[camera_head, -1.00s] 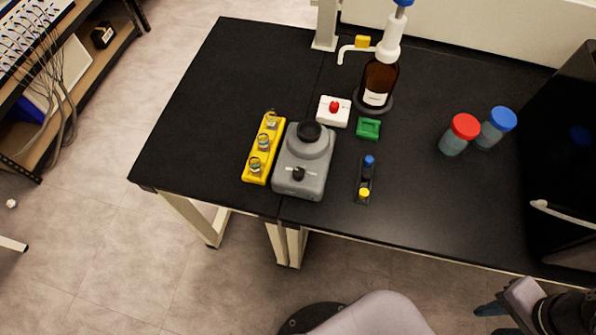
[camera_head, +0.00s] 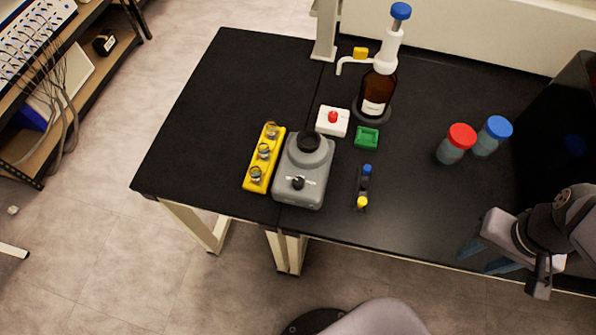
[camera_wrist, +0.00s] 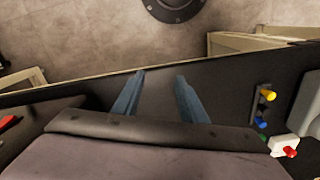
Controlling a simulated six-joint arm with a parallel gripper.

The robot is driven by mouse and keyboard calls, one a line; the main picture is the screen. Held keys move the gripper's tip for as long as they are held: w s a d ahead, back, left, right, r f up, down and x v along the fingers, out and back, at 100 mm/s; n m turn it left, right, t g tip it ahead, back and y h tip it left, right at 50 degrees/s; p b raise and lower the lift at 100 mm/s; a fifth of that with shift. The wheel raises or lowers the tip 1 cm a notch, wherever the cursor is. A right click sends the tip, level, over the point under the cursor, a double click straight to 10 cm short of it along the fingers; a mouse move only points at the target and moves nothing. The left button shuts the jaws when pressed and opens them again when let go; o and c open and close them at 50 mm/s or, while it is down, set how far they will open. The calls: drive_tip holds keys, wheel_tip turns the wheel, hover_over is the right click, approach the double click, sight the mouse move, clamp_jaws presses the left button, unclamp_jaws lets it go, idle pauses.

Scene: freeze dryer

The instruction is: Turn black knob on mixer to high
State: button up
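The grey mixer (camera_head: 313,192) stands near the front edge of the black table, left of the middle in the head view. Its small black knob (camera_head: 298,183) is on its front face, and a black round cup sits on its top. The knob's exact setting is too small to read. My gripper (camera_head: 484,258) is at the lower right, well to the right of the mixer, near the table's front edge. In the wrist view my gripper (camera_wrist: 160,80) has its two blue fingers apart with nothing between them.
A yellow vial rack (camera_head: 252,183) stands directly left of the mixer. To its right are a small rack with blue and yellow caps (camera_head: 363,186), a white red-button box (camera_head: 332,128) and a green tray (camera_head: 367,138). A brown dispenser bottle (camera_head: 376,88) stands behind.

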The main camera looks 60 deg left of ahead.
drive_tip(key=a+r+n, duration=0.3)
drive_tip(key=a+n, duration=0.1)
drive_tip(key=a, duration=0.6)
wheel_tip(320, 180, up, 5)
drive_tip(key=n+p, duration=0.3)
drive_tip(key=n, duration=0.6)
hover_over(298, 180)
drive_tip(key=shift+f, duration=0.15)
drive_tip(key=shift+f+p, duration=0.45)
drive_tip(key=shift+f, duration=3.25)
drive_tip(key=shift+c, duration=0.6)
clamp_jaws()
